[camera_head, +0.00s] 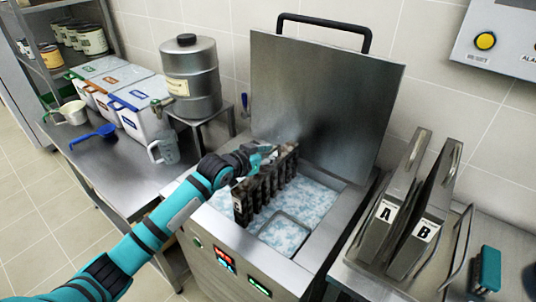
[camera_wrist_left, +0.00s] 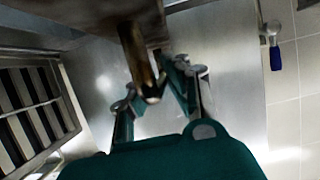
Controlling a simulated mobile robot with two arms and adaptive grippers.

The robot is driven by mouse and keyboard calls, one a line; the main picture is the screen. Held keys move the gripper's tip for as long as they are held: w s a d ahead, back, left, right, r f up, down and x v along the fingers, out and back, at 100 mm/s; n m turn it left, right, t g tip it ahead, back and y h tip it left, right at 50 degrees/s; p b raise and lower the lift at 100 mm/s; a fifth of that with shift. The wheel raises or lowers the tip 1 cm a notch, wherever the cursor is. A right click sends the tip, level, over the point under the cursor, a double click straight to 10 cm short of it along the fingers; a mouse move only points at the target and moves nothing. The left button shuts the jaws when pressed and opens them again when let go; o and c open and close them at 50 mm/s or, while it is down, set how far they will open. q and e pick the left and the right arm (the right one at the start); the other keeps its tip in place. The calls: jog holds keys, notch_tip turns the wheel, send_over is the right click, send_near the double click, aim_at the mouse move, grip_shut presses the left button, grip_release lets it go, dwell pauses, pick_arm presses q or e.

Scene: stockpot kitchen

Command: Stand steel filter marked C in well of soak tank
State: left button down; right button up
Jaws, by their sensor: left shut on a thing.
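My left gripper (camera_head: 264,157) reaches over the soak tank (camera_head: 262,276) from the left and is shut on a dark, soiled, ribbed steel filter (camera_head: 266,188). The filter stands roughly upright, edge-on, over the foamy tank opening; no letter shows on it. I cannot tell whether its lower edge is in the liquid or just above it. In the left wrist view the gripper (camera_wrist_left: 160,88) is at a brownish bar-like handle (camera_wrist_left: 138,58) under the filter's dark edge. The well (camera_head: 286,232) shows as a framed rectangle in the foam. My right gripper is not in view.
The tank's raised lid (camera_head: 325,95) stands behind the opening. Filters A (camera_head: 395,195) and B (camera_head: 432,205) stand in a rack at the right, near a teal brush (camera_head: 487,268). A steel urn (camera_head: 192,80), bins (camera_head: 145,108) and a jug (camera_head: 164,147) stand at the left.

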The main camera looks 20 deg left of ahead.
pick_arm(q)
notch_tip(320, 180, down, 2)
jog(key=shift+f+b, duration=0.1)
jog(key=shift+b, duration=0.75)
jog(key=shift+f+b, duration=2.6)
jog(key=shift+f, duration=2.05)
jog(key=shift+f+b, duration=0.85)
jog(key=shift+f, duration=0.55)
jog(key=shift+f+b, duration=0.45)
jog(key=shift+f, duration=0.4)
